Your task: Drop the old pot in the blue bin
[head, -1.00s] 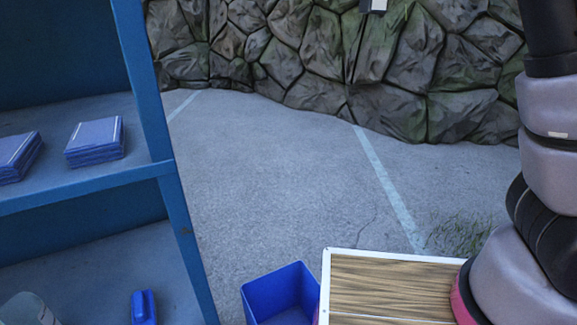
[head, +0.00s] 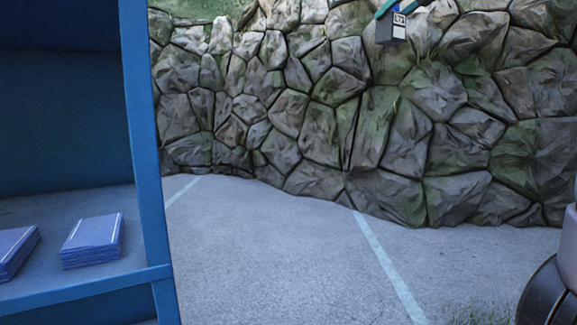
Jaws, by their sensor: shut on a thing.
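The old pot is not in view now. The blue bin is not in view now either; the lower edge of the picture cuts off the area where it stood. My gripper is not in view. Only a part of my arm shows at the lower right edge of the head view.
A blue shelf unit (head: 143,150) stands at the left, with two stacks of blue flat items (head: 92,241) on its shelf. Grey pavement (head: 270,255) with pale painted lines lies open in the middle. A stone wall (head: 340,110) closes off the back, with a small box (head: 392,27) on it.

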